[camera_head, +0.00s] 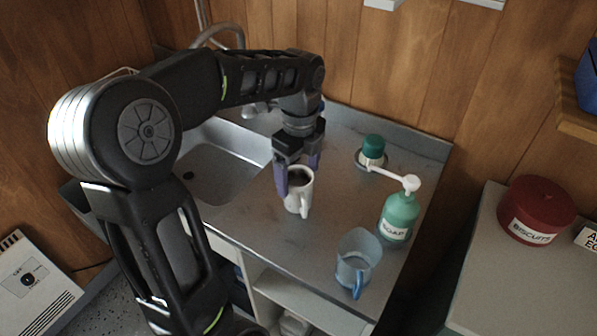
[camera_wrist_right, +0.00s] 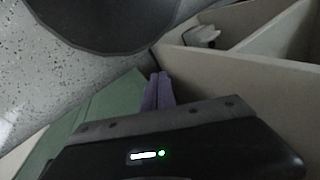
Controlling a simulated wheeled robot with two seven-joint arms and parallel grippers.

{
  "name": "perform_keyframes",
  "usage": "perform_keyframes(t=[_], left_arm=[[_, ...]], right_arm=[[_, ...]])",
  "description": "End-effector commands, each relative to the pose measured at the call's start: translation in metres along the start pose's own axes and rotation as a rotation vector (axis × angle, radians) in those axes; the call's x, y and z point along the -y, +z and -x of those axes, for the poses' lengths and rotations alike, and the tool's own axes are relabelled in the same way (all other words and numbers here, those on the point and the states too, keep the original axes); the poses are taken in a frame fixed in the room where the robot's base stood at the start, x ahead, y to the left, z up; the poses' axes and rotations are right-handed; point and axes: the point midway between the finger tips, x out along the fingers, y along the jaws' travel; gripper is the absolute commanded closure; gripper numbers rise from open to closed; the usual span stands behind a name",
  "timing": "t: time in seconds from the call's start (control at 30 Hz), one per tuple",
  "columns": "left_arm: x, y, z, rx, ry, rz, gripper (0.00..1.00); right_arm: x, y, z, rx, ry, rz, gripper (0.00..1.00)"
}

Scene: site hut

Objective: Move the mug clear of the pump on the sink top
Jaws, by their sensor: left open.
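A white mug (camera_head: 299,196) with a dark inside stands upright on the steel sink top (camera_head: 262,226), right of the basin, its handle toward the front. My left gripper (camera_head: 297,172) is open above it, purple fingers pointing down at either side of its rim; whether they touch it is unclear. The green soap bottle (camera_head: 399,218) with its white pump (camera_head: 397,180) stands to the right, apart from the mug, its long spout pointing left. In the right wrist view my right gripper (camera_wrist_right: 158,90) has its purple fingers together, with nothing visible between them.
A clear bluish jug (camera_head: 358,258) with a blue handle stands near the front edge. The basin (camera_head: 215,165) and tap are left. A red biscuit tin (camera_head: 537,207) is on a separate surface at right.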

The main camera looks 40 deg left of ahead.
Motion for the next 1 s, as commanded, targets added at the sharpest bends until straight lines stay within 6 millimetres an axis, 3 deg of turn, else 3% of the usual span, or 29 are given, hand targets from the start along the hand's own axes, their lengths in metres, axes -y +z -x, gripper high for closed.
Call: perform_keyframes(t=[0.27, 0.53, 0.6, 0.7, 1.0], left_arm=[[0.001, 0.000, 0.016, 0.001, -0.003, 0.000, 0.16], [0.001, 0.000, 0.071, 0.000, -0.005, 0.000, 0.16], [0.000, 0.000, 0.093, 0.000, -0.001, 0.000, 0.16], [0.000, 0.000, 0.110, 0.000, -0.001, 0.000, 0.16], [0.000, 0.000, 0.124, 0.000, 0.000, 0.000, 0.16]], right_arm=[[0.000, 0.000, 0.001, 0.000, 0.000, 0.000, 1.00], [0.001, 0.000, 0.003, 0.000, 0.000, 0.000, 1.00], [0.006, 0.001, 0.019, 0.003, 0.004, -0.003, 1.00], [0.010, 0.003, 0.031, 0.007, 0.008, -0.005, 1.00], [0.013, 0.006, 0.043, 0.014, 0.016, -0.011, 1.00]])
